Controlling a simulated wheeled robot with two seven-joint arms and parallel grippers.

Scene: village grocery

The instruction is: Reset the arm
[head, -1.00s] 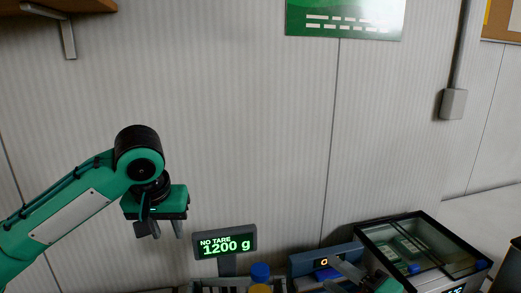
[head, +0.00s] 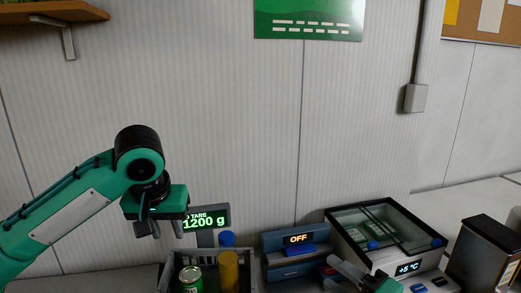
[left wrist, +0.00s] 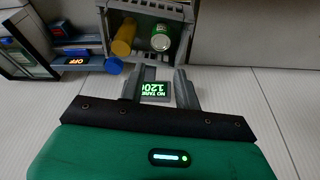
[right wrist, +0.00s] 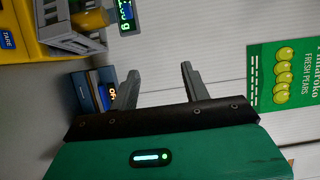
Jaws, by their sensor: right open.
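My left gripper (head: 168,234) hangs fingers-down in front of the wall, to the left of the lit scale display (head: 206,219). Its two fingers stand apart with nothing between them; in the left wrist view (left wrist: 158,88) the display shows behind the gap. My right gripper (head: 338,272) is low at the right of centre in the head view, partly cut off by the bottom edge. In the right wrist view (right wrist: 160,82) its fingers are wide apart and empty.
A grey crate (left wrist: 187,35) holds a green can (head: 190,278) and a yellow bottle (head: 229,270) with a blue cap. A box marked OFF (head: 297,239) and a glass-topped cooler (head: 408,266) stand to the right. A shelf (head: 50,14) is at the upper left.

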